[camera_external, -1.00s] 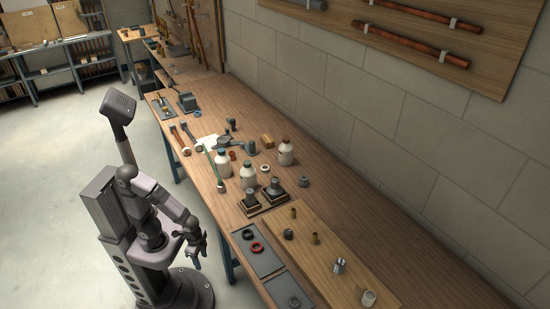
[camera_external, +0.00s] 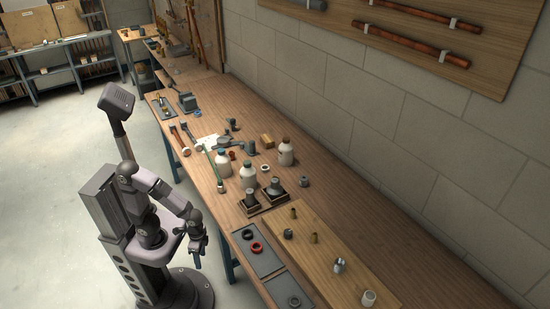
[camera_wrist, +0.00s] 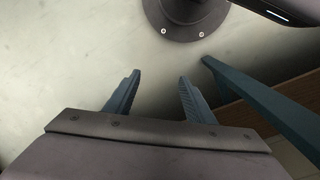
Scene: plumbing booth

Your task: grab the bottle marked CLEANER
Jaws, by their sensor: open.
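Three pale bottles stand upright on the workbench (camera_external: 400,262). My gripper (camera_external: 196,257) hangs off the bench's front side, below the bench top and away from the bottles. In the wrist view my gripper (camera_wrist: 159,78) is open and empty, pointing at the floor. No bottle shows there.
Two dark square-based pieces (camera_external: 276,192) stand just in front of the bottles. A green-handled tool (camera_external: 214,170) lies by the left bottle. A dark mat with rings (camera_external: 257,252) and a wooden board with fittings (camera_external: 325,255) lie nearer. A bench leg (camera_wrist: 265,100) is close to my gripper.

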